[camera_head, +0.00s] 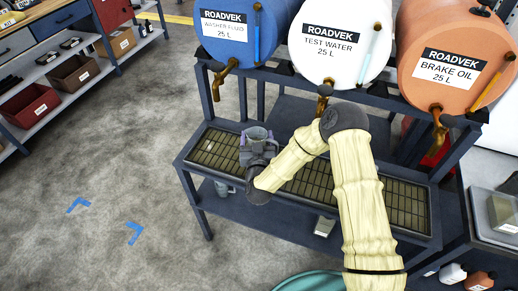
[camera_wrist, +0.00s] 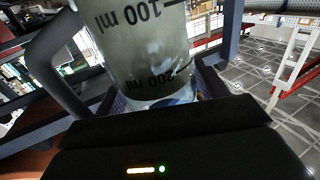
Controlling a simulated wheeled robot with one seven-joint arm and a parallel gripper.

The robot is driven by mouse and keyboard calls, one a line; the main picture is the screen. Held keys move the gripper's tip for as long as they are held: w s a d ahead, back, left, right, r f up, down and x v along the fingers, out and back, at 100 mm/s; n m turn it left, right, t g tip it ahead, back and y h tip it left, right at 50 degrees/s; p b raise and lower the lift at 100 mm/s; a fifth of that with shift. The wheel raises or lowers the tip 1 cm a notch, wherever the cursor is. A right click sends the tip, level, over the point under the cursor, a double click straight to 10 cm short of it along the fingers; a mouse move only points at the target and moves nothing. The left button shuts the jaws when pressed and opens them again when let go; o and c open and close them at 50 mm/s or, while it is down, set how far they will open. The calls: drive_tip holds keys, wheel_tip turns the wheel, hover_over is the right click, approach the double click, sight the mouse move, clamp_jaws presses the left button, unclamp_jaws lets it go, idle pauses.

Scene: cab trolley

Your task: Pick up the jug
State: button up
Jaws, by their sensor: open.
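The jug (camera_head: 256,133) is a clear measuring vessel on the grated tray at the left end of the trolley, below the blue drum. In the wrist view the jug (camera_wrist: 150,45) fills the upper middle, close to the camera, with ml marks upside down and its handle to the left. My gripper (camera_head: 257,144) is at the jug, on its near side. In the wrist view the jug's wall lies between purplish finger parts of the gripper (camera_wrist: 160,100). The jaws are open; whether a finger touches the jug cannot be told. The jug's lower part is mostly hidden by my gripper in the head view.
Blue, white and orange drums (camera_head: 341,42) with taps hang above the grated tray (camera_head: 215,150). A tap (camera_head: 222,80) is above and left of the jug. Small vessels (camera_head: 224,188) stand on the lower shelf. Open floor (camera_head: 110,175) lies left of the trolley.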

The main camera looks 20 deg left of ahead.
idle(0.5)
drive_tip(key=c, duration=0.8)
drive_tip(key=shift+r, duration=0.15)
wheel_tip(320, 180, up, 10)
drive_tip(key=shift+f+b, duration=0.1)
drive_tip(key=shift+b, duration=0.4)
drive_tip(key=shift+a, duration=0.1)
